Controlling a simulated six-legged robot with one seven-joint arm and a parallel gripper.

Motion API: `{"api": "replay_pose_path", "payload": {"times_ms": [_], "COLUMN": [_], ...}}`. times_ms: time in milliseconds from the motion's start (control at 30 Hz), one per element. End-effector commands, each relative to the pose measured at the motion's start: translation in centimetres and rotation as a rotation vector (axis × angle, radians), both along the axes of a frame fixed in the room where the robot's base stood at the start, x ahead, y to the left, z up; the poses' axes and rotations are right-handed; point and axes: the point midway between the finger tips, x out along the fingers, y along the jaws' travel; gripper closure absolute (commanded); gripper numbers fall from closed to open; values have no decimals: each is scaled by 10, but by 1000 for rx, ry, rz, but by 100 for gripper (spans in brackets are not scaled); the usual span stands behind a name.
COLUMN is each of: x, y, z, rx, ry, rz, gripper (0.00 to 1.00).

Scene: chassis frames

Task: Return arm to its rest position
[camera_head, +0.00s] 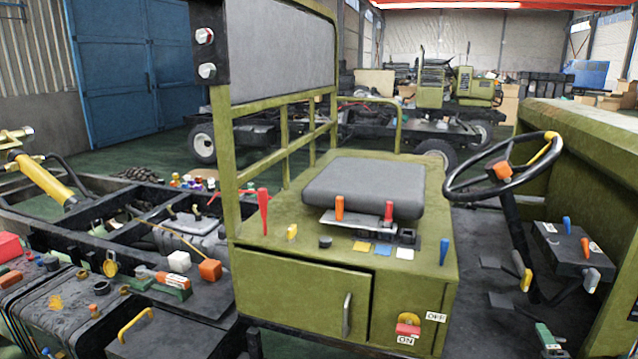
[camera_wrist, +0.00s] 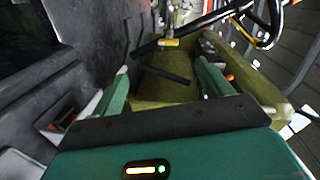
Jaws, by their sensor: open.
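My gripper (camera_wrist: 161,67) shows in the wrist view as two green fingers standing apart. I see nothing held between them. Beyond the fingers lie an olive surface and a dark flat bar (camera_wrist: 165,75); I cannot tell how far away they are. The black steering wheel (camera_wrist: 262,30) is at the upper right of that view. I cannot make out my gripper in the head view.
An olive cabinet (camera_head: 300,292) with a grey seat (camera_head: 365,188) and several coloured levers stands in the middle. The steering wheel (camera_head: 462,192) and a dark lever box (camera_head: 562,245) are at right. A cluttered black chassis deck (camera_head: 60,300) is at left.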

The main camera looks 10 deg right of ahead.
Motion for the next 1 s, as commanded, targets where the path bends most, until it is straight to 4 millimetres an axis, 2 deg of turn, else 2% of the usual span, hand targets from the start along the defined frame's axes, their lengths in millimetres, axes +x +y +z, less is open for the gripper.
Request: {"api": "replay_pose_path", "payload": {"times_ms": [267, 400, 567, 767, 867, 1000], "x": [41, 60, 68, 53, 36, 0], "y": [41, 83, 142, 229, 275, 337], "z": [21, 39, 59, 80, 88, 96], "rx": [-189, -325, -469, -626, -702, -815], "ry": [279, 477, 693, 913, 998, 1081], "rz": [59, 125, 240, 466, 617, 872], "gripper": [22, 22, 22, 22, 22, 22]}}
